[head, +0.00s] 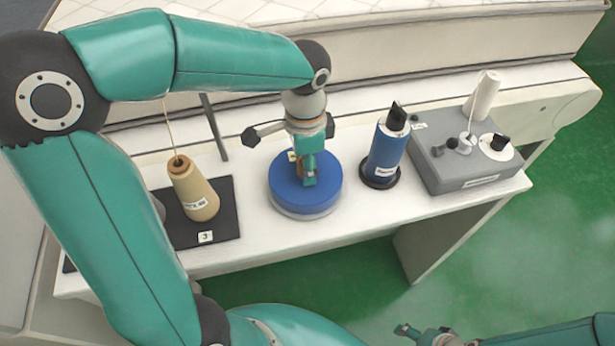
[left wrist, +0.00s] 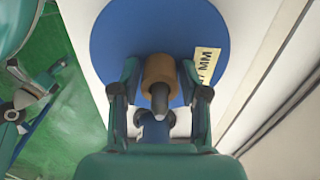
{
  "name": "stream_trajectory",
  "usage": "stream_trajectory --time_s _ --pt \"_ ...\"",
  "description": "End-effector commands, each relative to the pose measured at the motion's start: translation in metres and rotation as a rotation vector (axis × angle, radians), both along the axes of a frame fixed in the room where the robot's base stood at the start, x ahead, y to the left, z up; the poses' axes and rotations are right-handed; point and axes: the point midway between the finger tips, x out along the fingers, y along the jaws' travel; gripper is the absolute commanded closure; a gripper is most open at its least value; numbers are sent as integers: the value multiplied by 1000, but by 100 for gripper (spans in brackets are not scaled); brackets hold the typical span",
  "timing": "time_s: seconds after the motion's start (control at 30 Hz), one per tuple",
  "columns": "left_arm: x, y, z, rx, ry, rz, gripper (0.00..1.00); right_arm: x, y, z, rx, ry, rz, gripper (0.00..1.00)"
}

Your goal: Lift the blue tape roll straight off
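The blue tape roll (head: 330,190) lies flat as a wide disc on a pale round base on the white table. In the left wrist view, the blue disc (left wrist: 115,35) has a brown core (left wrist: 159,70) with a grey peg tip standing in it, and a yellow label marked "MM". My left gripper (head: 306,180) is over the middle of the roll, pointing down. Its fingers (left wrist: 159,75) stand open on both sides of the core, with small gaps visible. My right gripper (head: 405,331) is low at the bottom of the head view, away from the table; its opening is unclear.
A cream thread cone (head: 196,192) stands on a black mat at left. A blue cylinder (head: 386,150) on a black base stands close to the roll's right. A grey control box (head: 465,165) is farther right.

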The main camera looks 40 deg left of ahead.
Motion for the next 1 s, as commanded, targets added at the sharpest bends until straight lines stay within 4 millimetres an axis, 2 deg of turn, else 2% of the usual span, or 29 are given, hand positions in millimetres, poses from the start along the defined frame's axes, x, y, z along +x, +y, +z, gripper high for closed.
stream_trajectory --time_s 0.03,0.2,0.23,0.67,0.87,1.0 --pt "0 0 0 0 0 0 69 0 0 0 0 0 0 34" --pt "0 0 0 0 0 1 97 0 0 0 0 0 0 34" --pt "0 0 0 0 0 1 100 0 0 0 0 0 0 34" --pt "0 1 4 -1 -2 2 100 0 0 1 0 0 0 34" --pt "1 1 20 -1 -4 2 100 0 0 2 0 0 0 34" --pt "1 0 40 0 -5 1 100 0 0 4 0 0 0 34"
